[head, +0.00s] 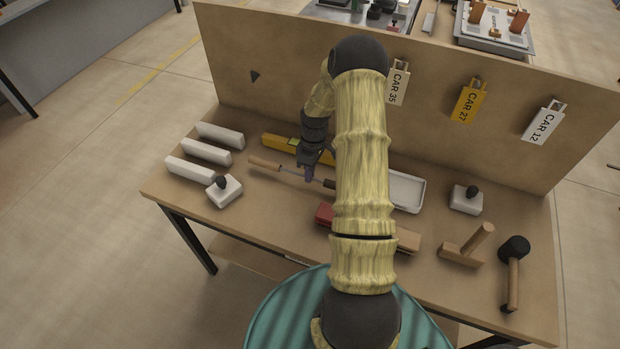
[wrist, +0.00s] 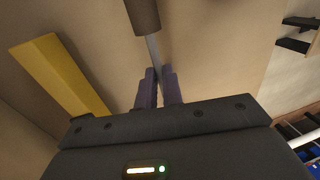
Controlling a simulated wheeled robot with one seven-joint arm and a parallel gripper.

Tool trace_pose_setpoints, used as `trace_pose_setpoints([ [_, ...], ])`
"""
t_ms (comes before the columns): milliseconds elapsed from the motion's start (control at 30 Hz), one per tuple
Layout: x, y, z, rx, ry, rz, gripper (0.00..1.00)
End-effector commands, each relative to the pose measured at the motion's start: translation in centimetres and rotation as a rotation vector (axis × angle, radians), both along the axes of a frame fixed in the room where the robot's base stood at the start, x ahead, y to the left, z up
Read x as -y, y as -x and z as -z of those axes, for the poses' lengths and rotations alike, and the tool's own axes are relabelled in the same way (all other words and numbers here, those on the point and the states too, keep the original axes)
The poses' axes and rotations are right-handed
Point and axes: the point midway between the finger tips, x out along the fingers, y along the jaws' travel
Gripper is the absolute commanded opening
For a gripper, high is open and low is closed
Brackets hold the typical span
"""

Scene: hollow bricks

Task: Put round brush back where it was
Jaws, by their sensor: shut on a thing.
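The round brush has a wooden handle (head: 265,163), a thin metal rod (head: 292,172) and a dark cylindrical head (head: 329,184). My gripper (head: 312,174) is over the left-middle of the table, shut on the rod between handle and head. In the wrist view the purple fingers (wrist: 159,88) close around the metal rod (wrist: 154,50), with the dark brown brush head (wrist: 142,15) beyond them. The handle is not seen in the wrist view. I cannot tell how high the brush is above the table.
A yellow bar (head: 282,146) lies behind the brush. White blocks (head: 206,151) lie at left, near a white knobbed block (head: 224,190). A white tray (head: 408,190) and red block (head: 324,214) are partly behind my arm. A mallet (head: 513,270) lies right. An upright panel (head: 270,60) closes the back.

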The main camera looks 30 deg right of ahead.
Motion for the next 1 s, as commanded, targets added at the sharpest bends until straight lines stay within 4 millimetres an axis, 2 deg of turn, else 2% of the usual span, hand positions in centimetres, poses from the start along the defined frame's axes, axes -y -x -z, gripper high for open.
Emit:
trace_pose_setpoints([
  [233,0.0,0.1,3.0,-0.002,-0.001,0.001,0.00],
  [567,0.0,0.0,3.4,-0.001,0.000,-0.001,0.00],
  [600,0.0,0.0,3.3,-0.001,0.000,-0.001,0.14],
  [700,-0.1,0.0,3.3,-0.001,0.000,-0.001,0.30],
  [1000,0.0,0.0,3.3,-0.001,0.000,-0.001,0.30],
])
